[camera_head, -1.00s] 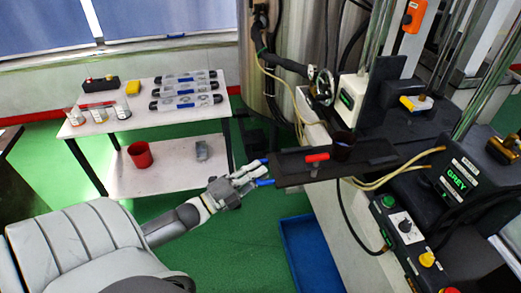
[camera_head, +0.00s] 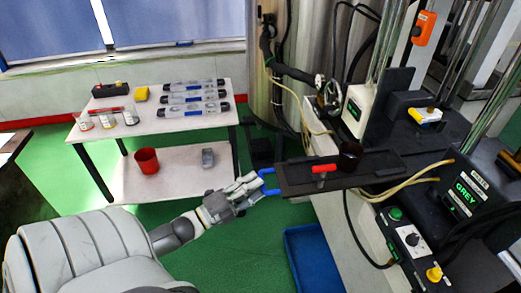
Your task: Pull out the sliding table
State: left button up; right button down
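The sliding table (camera_head: 299,183) is a long dark plate reaching left from the black machine. A blue U-shaped handle (camera_head: 267,183) is fixed to its left end and is mostly visible. A red-handled clamp (camera_head: 325,168) and a dark cup (camera_head: 349,158) are on the plate. My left gripper (camera_head: 256,186) is just left of the handle, its fingers pointing at it and spread apart. It looks empty; whether a fingertip touches the handle is unclear. My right gripper is out of view.
A blue tray (camera_head: 317,262) lies on the green floor below the plate. A white table (camera_head: 150,122) behind holds flasks and racks; its lower shelf (camera_head: 180,183) holds a red cup (camera_head: 147,161). A control box with buttons (camera_head: 411,241) is at right. Floor left of the plate is clear.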

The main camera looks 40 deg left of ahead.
pick_arm(q)
jog(key=v, duration=0.9)
jog(key=s+f+n+g+y, duration=0.35)
jog(key=f+n, duration=0.25)
jog(key=f, duration=0.9)
jog(key=s+f+n+g+y, duration=0.3)
jog(key=s+f+n+g, duration=0.15)
jog(key=f, duration=1.15)
jog(key=s+d+f+n+g+h, duration=0.1)
jog(key=s+d+f+n+g, duration=0.6)
jog(key=s+d+f, duration=1)
jog(key=s+g, duration=0.2)
jog(key=g, duration=0.1)
jog(key=shift+s+d+f, duration=0.15)
jog(key=shift+s+f, duration=0.1)
jog(key=shift+f, duration=0.15)
